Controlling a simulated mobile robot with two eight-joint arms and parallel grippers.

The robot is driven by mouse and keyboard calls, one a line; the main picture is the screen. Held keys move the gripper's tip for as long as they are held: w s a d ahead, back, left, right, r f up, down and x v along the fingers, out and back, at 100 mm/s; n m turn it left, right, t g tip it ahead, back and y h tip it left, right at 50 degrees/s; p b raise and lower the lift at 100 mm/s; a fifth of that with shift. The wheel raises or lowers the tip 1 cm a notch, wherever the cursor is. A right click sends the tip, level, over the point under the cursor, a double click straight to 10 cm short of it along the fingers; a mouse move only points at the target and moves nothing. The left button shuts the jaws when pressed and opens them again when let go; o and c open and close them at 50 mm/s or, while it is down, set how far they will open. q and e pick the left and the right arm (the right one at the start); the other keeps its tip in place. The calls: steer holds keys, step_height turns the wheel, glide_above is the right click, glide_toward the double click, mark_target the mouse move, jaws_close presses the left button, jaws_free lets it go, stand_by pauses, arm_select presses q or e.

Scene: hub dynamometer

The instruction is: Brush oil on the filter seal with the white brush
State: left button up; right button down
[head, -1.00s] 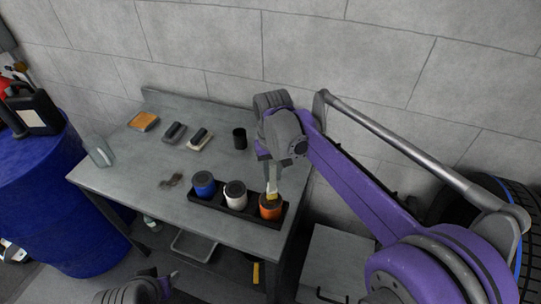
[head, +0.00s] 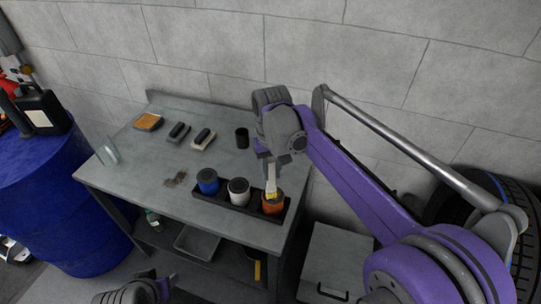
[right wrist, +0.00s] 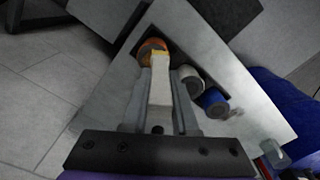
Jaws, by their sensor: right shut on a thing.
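The white brush (head: 271,178) is in my right gripper (head: 270,160), which is shut on its handle. The brush points down, with its yellowish bristles at the top of the orange filter (head: 273,207); I cannot tell for sure if they touch the seal. In the right wrist view the brush (right wrist: 160,95) lies between the fingers and its tip overlaps the orange filter (right wrist: 151,46). A white filter (head: 239,194) and a blue filter (head: 208,183) stand beside it in a black tray (head: 224,203). My left gripper (head: 165,284) is at the bottom edge; its jaws are unclear.
On the grey bench (head: 150,178) stand a black cup (head: 242,138), an orange sponge (head: 148,121), two dark-topped blocks (head: 203,139) and a clear container (head: 107,151). A blue drum (head: 50,200) stands left. The bench's front left is mostly clear.

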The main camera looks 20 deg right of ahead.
steer(key=shift+w+d+r+p, duration=0.2)
steer(key=shift+w+d+r, duration=0.15)
steer(key=shift+w, duration=0.2)
steer(key=shift+w+d+r+p, duration=0.2)
steer(key=shift+w+r, duration=0.2)
steer(key=shift+w, duration=0.15)
arm_select(q)
steer(key=w+r, duration=0.1)
steer(key=w+r+p, duration=0.1)
steer(key=r, duration=0.1)
steer(key=shift+w+d+r, duration=0.15)
steer(key=shift+w+r, duration=0.05)
steer(key=shift+r, duration=0.1)
arm_select(e)
steer(key=r, duration=0.4)
steer(key=shift+s+a, duration=0.25)
steer(key=shift+s, duration=0.1)
arm_select(q)
steer(key=shift+s, duration=0.1)
arm_select(e)
steer(key=shift+s+r, duration=0.1)
